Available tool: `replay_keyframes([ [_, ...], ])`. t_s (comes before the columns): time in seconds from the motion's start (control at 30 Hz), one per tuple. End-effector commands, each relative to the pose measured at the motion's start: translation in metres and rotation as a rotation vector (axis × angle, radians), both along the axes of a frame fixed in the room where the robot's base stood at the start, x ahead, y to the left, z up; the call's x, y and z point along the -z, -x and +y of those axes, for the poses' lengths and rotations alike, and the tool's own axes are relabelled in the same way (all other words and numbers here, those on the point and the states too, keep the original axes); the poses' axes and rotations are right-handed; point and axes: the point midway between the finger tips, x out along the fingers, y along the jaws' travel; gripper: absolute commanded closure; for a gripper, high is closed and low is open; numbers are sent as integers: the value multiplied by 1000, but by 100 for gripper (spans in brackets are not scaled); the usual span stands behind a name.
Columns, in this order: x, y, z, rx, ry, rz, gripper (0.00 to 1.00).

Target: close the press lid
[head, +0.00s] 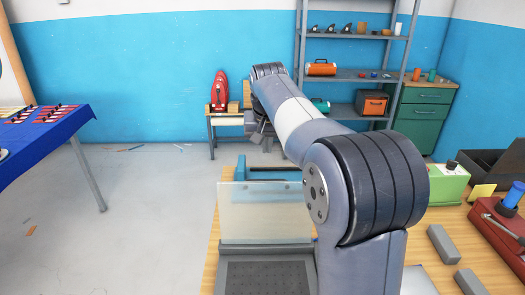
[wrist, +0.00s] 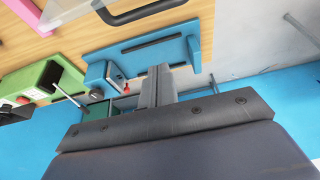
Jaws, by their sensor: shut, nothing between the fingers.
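The press has a grey base (head: 312,249) with a dark perforated bed on the worktable. Its translucent lid (head: 262,215) stands raised, nearly upright, at the far side of the bed. In the wrist view, a clear panel (wrist: 62,12) with a dark bar beside it shows at the top edge; I cannot tell for sure that it is the lid. My gripper (head: 257,128) is beyond the lid and above it in the picture, apart from it. In the wrist view my gripper (wrist: 158,72) is shut and empty, with the fingers together. My arm hides part of the press's right side.
A blue device (head: 268,174) stands behind the lid; it also shows in front of my fingers in the wrist view (wrist: 150,55). A green box (head: 451,182), a red device (head: 500,232) and grey blocks (head: 443,243) are on the right. Floor left of the table is open.

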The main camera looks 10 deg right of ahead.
Motion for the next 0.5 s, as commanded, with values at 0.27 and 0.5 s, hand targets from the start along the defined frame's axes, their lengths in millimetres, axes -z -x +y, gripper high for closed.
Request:
replay_keyframes([
  [0.27,57,-20,-4,0,0,6,100],
  [0.5,76,-11,-2,-1,0,0,100],
])
